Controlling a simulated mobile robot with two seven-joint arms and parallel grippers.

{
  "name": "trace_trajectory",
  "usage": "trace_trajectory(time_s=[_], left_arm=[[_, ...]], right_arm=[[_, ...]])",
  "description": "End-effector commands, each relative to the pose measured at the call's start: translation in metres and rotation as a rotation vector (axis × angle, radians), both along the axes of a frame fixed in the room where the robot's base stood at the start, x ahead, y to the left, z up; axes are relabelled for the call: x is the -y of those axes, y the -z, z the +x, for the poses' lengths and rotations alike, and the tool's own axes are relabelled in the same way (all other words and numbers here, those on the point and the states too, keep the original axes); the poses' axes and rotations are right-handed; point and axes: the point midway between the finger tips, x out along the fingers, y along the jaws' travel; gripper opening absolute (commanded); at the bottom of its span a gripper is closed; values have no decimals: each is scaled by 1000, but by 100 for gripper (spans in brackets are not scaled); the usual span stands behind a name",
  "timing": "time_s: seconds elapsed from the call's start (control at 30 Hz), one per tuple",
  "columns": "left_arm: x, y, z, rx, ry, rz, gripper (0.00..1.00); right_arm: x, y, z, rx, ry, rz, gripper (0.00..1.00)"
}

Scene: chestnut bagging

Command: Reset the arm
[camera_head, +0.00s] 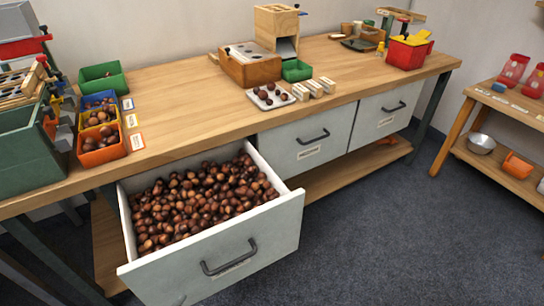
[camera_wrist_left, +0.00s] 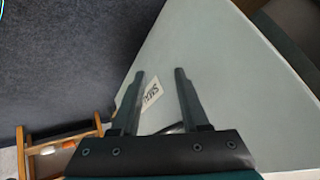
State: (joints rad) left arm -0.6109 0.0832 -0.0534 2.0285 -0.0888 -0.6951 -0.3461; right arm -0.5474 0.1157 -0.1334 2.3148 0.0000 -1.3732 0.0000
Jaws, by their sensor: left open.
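A drawer full of chestnuts is pulled out below the workbench; its pale front (camera_head: 215,262) has a dark handle (camera_head: 229,259). The brown chestnuts (camera_head: 195,200) lie heaped inside it. In the left wrist view my left gripper (camera_wrist_left: 160,74) is open with nothing between its fingers. Behind the fingers is a pale panel (camera_wrist_left: 225,60) with a white label (camera_wrist_left: 150,93), partly hidden by them. I cannot tell how far the fingertips are from the panel. Neither gripper shows in the head view.
The wooden workbench (camera_head: 170,85) carries small bins of chestnuts (camera_head: 101,144), a wooden box (camera_head: 249,66), a white tray (camera_head: 270,97) and a red bin (camera_head: 406,53). Two shut drawers (camera_head: 308,141) are to the right. A wooden shelf (camera_head: 510,105) stands far right. The carpet (camera_head: 385,220) between is clear.

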Motion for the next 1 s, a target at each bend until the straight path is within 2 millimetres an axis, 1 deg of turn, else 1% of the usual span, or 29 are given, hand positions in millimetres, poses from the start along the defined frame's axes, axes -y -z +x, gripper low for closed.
trace_trajectory(time_s=[0.03,0.2,0.57,0.6,0.87,1.0], left_arm=[[4,-7,0,-32,-28,-34,45],[16,-22,-11,-157,-123,-130,45],[33,-49,-39,-344,-257,-235,45],[32,-42,-39,-352,-258,-230,45],[29,-6,-35,-373,-257,-215,45],[25,19,-37,-390,-258,-204,45]], right_arm=[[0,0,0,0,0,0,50],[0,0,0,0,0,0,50],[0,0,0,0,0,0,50],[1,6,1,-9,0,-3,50],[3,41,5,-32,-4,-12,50],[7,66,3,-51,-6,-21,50]])
